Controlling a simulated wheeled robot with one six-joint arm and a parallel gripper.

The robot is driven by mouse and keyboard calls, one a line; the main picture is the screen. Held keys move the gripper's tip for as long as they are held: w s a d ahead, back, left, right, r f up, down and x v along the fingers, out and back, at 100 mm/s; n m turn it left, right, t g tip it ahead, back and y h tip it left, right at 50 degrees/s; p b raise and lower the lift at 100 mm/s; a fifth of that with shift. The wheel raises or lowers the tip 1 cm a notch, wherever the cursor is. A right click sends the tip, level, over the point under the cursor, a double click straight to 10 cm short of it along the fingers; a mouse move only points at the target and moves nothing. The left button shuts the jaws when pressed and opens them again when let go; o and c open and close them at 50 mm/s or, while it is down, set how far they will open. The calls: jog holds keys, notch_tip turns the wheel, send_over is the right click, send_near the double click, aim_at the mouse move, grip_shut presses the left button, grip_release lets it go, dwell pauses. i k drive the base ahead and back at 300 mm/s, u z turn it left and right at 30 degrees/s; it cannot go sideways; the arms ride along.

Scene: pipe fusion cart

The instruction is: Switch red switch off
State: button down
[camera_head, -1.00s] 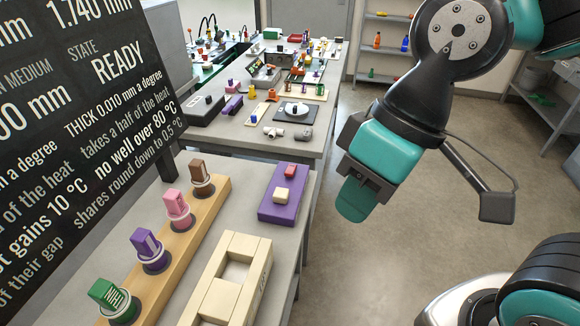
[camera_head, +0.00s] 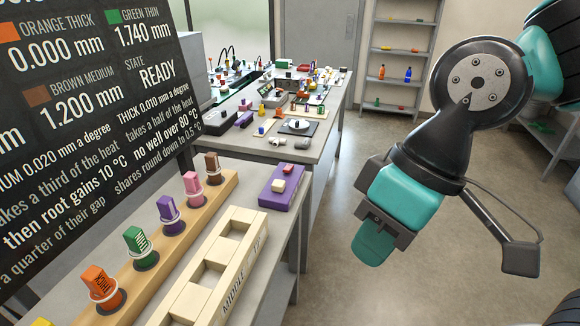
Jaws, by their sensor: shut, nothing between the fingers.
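A purple box (camera_head: 268,199) lies on the near grey cart at its far end. A small red switch (camera_head: 288,169) stands on the back part of its top, and a cream block (camera_head: 278,185) is on the top in front of it. The red switch is too small here to tell its position. My gripper (camera_head: 373,244) is shut and empty. It hangs over the floor to the right of the cart, apart from the purple box, pointing down.
A wooden rack (camera_head: 190,232) holds orange, green, purple, pink and brown pieces in rings. A cream tray marked MIDDLE (camera_head: 222,277) lies beside it. A black text board (camera_head: 90,110) stands at left. A cluttered table (camera_head: 310,150) is behind. The floor at right is clear.

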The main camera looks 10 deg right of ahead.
aim_at(289, 168)
jog(key=z, duration=0.3)
jog(key=i, duration=1.15)
jog(key=u, duration=0.5)
